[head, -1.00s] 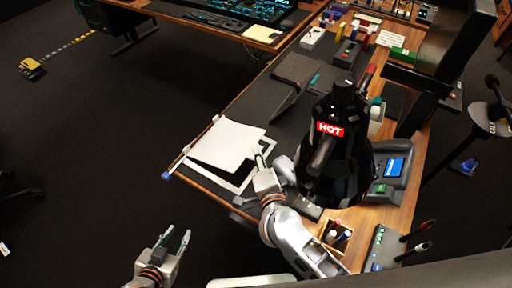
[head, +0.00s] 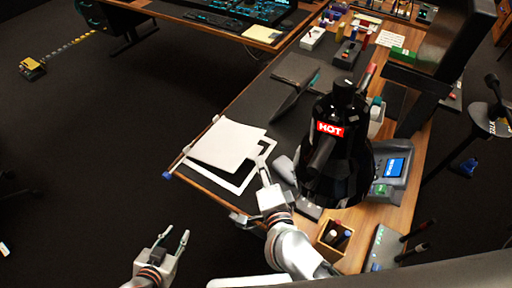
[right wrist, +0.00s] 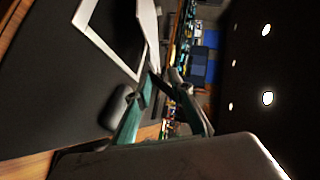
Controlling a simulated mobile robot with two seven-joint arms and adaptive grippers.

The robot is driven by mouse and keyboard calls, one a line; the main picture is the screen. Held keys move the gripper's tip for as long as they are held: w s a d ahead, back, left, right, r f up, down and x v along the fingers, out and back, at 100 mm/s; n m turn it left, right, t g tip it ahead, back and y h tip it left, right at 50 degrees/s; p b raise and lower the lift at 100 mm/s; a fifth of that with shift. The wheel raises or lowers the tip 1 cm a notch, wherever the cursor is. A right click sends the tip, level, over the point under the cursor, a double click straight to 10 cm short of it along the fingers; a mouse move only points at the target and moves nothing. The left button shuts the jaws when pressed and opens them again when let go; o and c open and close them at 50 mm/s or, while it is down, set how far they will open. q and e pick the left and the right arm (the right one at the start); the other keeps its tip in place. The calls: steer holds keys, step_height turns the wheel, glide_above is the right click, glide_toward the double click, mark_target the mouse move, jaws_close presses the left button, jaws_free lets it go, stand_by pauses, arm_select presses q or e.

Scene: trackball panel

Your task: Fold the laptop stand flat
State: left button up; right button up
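The laptop stand looks to be the dark grey angled plates (head: 297,70) on the desk's dark mat in the head view. Its upper plate is raised and tilted, with a second panel slanting down towards the front. My right gripper (head: 264,160) is over the desk beside the white papers, well in front of the stand and apart from it. In the right wrist view its two fingers (right wrist: 163,78) stand apart with nothing clearly held. My left gripper (head: 175,238) is open and empty over the floor, left of the desk.
A black machine with a red HOT label (head: 330,130) stands close to the right of my right gripper. White sheets (head: 226,146) lie at the desk's left edge. A pen box (head: 334,237) is near the front. The mat between papers and stand is mostly clear.

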stand_by(0.4)
steer(key=v, duration=1.2)
